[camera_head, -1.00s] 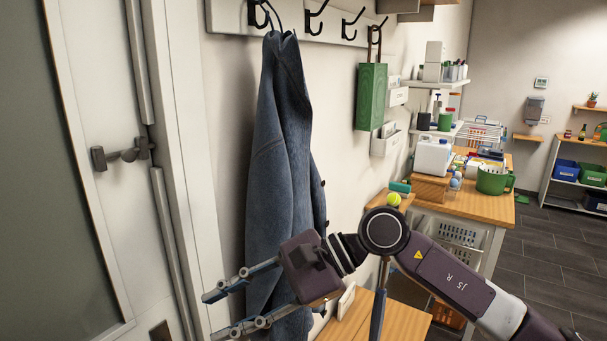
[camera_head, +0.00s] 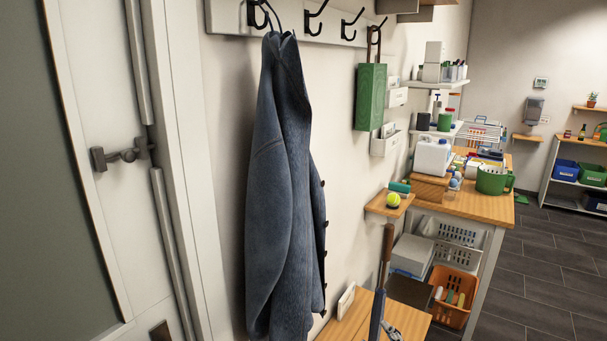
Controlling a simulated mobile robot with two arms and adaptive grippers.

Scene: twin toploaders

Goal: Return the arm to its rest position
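Neither of my grippers nor any part of my arms shows in the head view now.
A door (camera_head: 110,230) with a lever handle is at left. A green bag (camera_head: 370,97) hangs on the rail. A low wooden surface (camera_head: 347,323) is at bottom centre. A small shelf holds a tennis ball (camera_head: 393,200). A cluttered workbench (camera_head: 480,207) stands right; dark floor (camera_head: 535,265) is clear.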

